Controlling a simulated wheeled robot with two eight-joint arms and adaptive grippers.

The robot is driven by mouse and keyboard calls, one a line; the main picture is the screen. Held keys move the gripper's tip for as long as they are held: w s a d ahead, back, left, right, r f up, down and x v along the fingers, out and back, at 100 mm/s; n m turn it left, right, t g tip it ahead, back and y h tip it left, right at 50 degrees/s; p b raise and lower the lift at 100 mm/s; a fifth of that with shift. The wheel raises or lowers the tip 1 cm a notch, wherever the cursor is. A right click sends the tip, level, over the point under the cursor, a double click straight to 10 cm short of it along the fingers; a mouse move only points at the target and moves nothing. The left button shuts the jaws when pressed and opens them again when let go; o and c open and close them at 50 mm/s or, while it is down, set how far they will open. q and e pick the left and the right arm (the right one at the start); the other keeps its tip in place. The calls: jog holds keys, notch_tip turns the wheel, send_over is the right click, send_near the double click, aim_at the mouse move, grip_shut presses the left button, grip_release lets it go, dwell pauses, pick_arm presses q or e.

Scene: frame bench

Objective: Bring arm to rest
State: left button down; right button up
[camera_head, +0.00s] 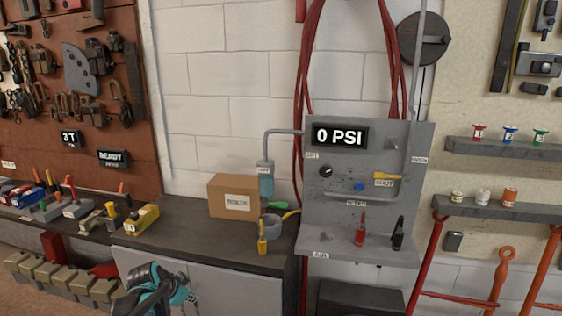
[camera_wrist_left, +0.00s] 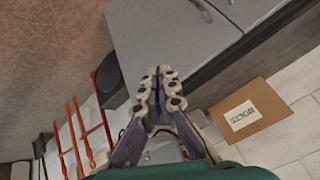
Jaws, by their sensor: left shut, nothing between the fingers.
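My left gripper (camera_head: 186,292) is at the bottom edge of the head view, in front of the grey cabinet door (camera_head: 235,280) and below the bench top. Its teal wrist shows beside it, and the rest of the arm is cut off by the frame. In the left wrist view its fingers (camera_wrist_left: 159,80) are together, with nothing between them. My right gripper and arm are not in either view.
A grey air panel (camera_head: 400,160) reading 0 PSI stands right of the bench. The box shows in the left wrist view (camera_wrist_left: 275,112), away from the fingers.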

pick_arm(q)
jog(key=s+d+r+n, duration=0.2)
jog(key=s+d+r, duration=0.1)
jog(key=s, duration=0.4)
jog(key=s+d+r+n, duration=0.2)
jog(key=s+d+r, duration=0.15)
jog(key=s, duration=0.35)
jog(key=s+d+f+n+y, duration=0.1)
jog(key=s+d+f+n, duration=0.1)
jog(key=s, duration=1.1)
jog(key=shift+s+d+f+n+t+y, duration=0.2)
jog(key=shift+s+d+n+t+y, duration=0.15)
jog(key=shift+d+n, duration=0.6)
jog(key=shift+a+n, duration=0.25)
